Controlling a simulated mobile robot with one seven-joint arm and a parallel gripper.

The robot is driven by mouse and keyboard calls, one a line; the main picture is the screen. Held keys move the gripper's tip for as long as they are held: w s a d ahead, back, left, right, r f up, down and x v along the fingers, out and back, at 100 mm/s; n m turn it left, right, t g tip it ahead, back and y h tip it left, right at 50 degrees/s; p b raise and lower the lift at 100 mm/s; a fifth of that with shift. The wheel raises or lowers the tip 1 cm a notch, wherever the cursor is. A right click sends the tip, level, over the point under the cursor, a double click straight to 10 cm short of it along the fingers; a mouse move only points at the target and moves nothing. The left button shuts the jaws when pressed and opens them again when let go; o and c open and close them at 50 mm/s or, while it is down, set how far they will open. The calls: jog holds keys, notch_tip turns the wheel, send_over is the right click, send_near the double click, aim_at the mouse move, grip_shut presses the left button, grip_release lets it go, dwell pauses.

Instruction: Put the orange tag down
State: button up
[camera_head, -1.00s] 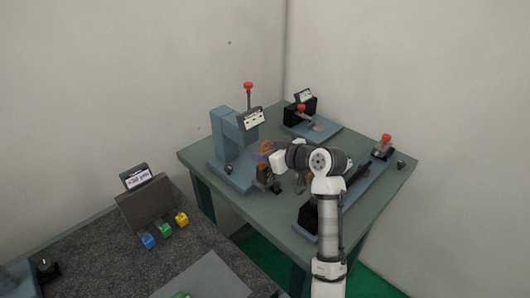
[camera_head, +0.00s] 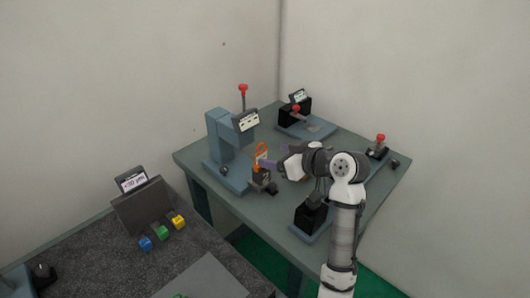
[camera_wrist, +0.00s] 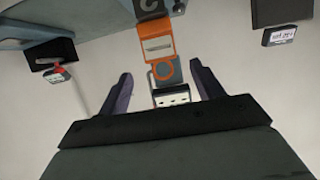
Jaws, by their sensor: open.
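The orange tag (camera_head: 262,152) stands up on a small dark block on the green-grey table, in front of the blue-grey press-like stand (camera_head: 222,140). In the wrist view the orange tag (camera_wrist: 157,47) shows a flat plate and a ring, just beyond the fingertips. My gripper (camera_wrist: 163,72) is open, with its two fingers apart on either side of the line of the tag and nothing held between them. In the head view my gripper (camera_head: 272,164) is just right of the tag. Whether a finger touches the tag cannot be told.
Fixtures with red knobs stand at the table's back (camera_head: 308,118) and right side (camera_head: 378,148). A dark block (camera_head: 310,216) is near the front under my arm. Blue, green and yellow cubes (camera_head: 163,233) lie on the dark speckled bench at left.

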jog(key=shift+p+v, duration=0.3)
jog(key=shift+v, duration=2.35)
